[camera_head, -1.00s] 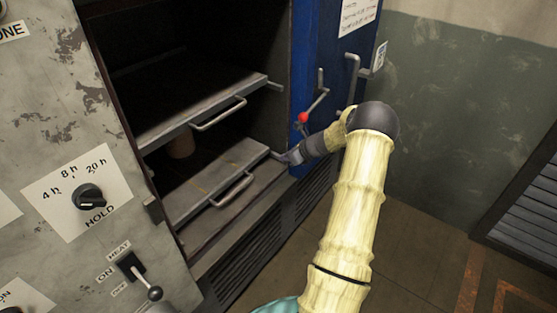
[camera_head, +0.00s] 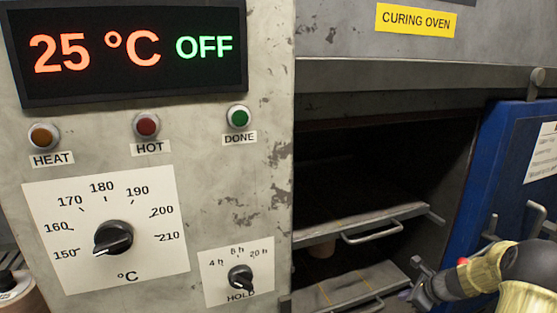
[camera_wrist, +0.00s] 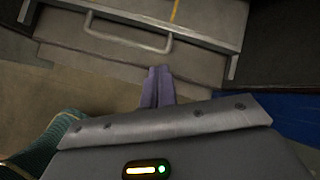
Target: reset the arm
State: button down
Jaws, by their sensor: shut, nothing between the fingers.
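My gripper (camera_head: 420,282) shows at the lower right of the head view, in front of the oven opening near the lower tray shelf (camera_head: 340,287). In the wrist view my gripper's fingers (camera_wrist: 158,76) are together and empty. Their tips lie just short of a shelf's bar handle (camera_wrist: 130,38), and I cannot tell whether they touch it. My arm comes in from the lower right corner in its pale sleeve.
The blue oven door (camera_head: 500,170) stands open at the right. The upper shelf (camera_head: 350,222) has a bar handle (camera_head: 372,233). The control panel at left has a display (camera_head: 130,48) reading 25 °C OFF, a temperature dial (camera_head: 113,238) and a hold knob (camera_head: 240,279).

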jog(key=s+a+r+n+g+h+p, duration=0.1)
jog(key=s+a+r+n+g+p, duration=0.1)
jog(key=s+a+r+n, duration=0.45)
jog(key=s+a+r+n+g+p, duration=0.15)
jog(key=s+a+r+n, duration=0.25)
jog(key=a+n, duration=0.5)
jog(key=s+a+r+n+h+p, duration=0.1)
jog(key=s+a+r+n, duration=0.2)
jog(key=s, duration=0.4)
jog(key=s+a+r+n+h+p, duration=0.1)
jog(key=s+a+r+n, duration=0.2)
jog(key=s+a+n, duration=0.3)
jog(key=shift+s+a+r+n+g+p, duration=0.2)
jog(key=shift+s+n+g+p, duration=0.2)
jog(key=shift+n, duration=0.55)
jog(key=shift+d, duration=0.1)
